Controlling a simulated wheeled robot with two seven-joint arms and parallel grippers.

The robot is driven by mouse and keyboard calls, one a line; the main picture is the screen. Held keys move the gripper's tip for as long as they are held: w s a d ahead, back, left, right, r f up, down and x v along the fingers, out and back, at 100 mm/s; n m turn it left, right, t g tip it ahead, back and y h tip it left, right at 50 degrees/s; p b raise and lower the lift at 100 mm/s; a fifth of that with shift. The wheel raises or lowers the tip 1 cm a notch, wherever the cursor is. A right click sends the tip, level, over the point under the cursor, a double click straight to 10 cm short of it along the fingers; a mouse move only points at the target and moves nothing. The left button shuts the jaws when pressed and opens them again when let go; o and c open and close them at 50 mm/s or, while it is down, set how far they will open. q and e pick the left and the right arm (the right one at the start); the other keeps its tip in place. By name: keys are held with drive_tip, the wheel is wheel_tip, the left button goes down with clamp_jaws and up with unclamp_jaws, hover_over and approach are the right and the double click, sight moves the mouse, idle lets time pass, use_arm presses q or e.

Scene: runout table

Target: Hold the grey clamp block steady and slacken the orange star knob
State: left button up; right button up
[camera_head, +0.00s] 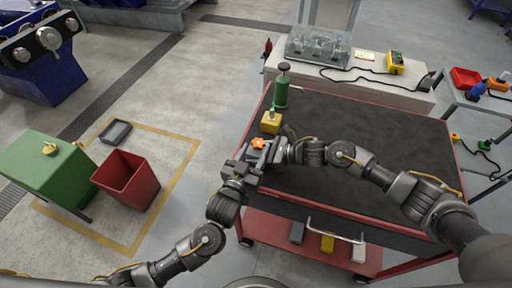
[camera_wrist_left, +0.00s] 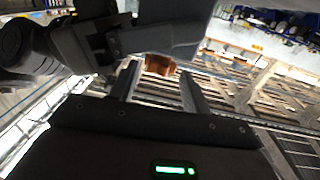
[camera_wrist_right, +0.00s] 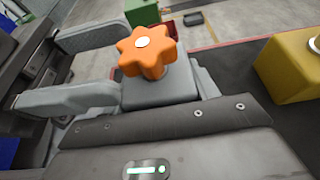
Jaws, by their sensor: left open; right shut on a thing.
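The orange star knob (camera_head: 259,143) sits on top of the grey clamp block (camera_wrist_right: 160,92) at the table's left edge; the knob also shows large in the right wrist view (camera_wrist_right: 146,52). My right gripper (camera_head: 277,151) is shut on the grey clamp block, below the knob. My left gripper (camera_head: 250,158) is open, its two fingers pointing at the knob from the left. In the left wrist view the knob (camera_wrist_left: 160,65) appears between the left fingertips, partly hidden by my right gripper above. Whether the fingers touch it I cannot tell.
A yellow block (camera_head: 271,122) and a green cylinder with a dark knob (camera_head: 281,92) stand just behind on the dark tabletop (camera_head: 365,125). The rest of the tabletop is clear. A red bin (camera_head: 127,180) and green box stand on the floor left.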

use_arm(q)
drive_tip(key=v, duration=0.9)
drive_tip(key=m+g+h, duration=0.6)
drive_tip(key=h, duration=0.1)
approach(253, 147)
drive_tip(key=x, duration=1)
drive_tip(key=shift+w+d, duration=0.2)
drive_tip(key=shift+w, duration=0.05)
